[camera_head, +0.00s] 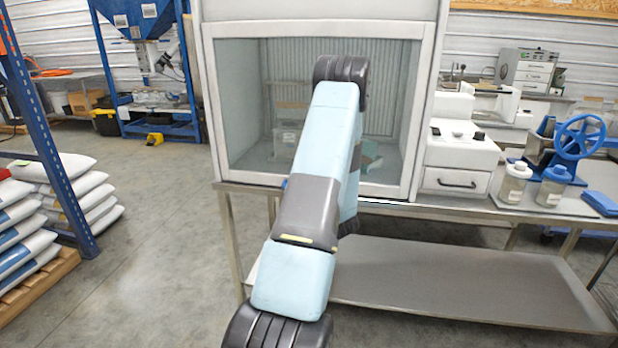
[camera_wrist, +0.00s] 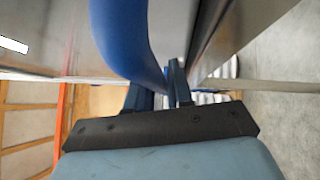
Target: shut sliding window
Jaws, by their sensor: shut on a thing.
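The sliding window (camera_head: 250,100) is the clear front pane of a white-framed cabinet on a metal bench, in the head view. Its pale lower edge runs just above the bench. A curved blue handle (camera_wrist: 128,40) fills the upper middle of the wrist view; a small blue bit of it (camera_head: 285,184) shows beside my arm in the head view. My gripper (camera_wrist: 162,84) is shut on this handle, with one dark finger on each side. My arm hides the gripper and most of the handle in the head view. I cannot tell whether a gap remains under the pane.
A white bench unit (camera_head: 458,160), two capped jars (camera_head: 513,183) and a blue hand-wheel device (camera_head: 575,145) stand right of the cabinet. A lower shelf (camera_head: 450,285) lies under the bench. White sacks (camera_head: 75,180) are stacked at the left. The floor between is clear.

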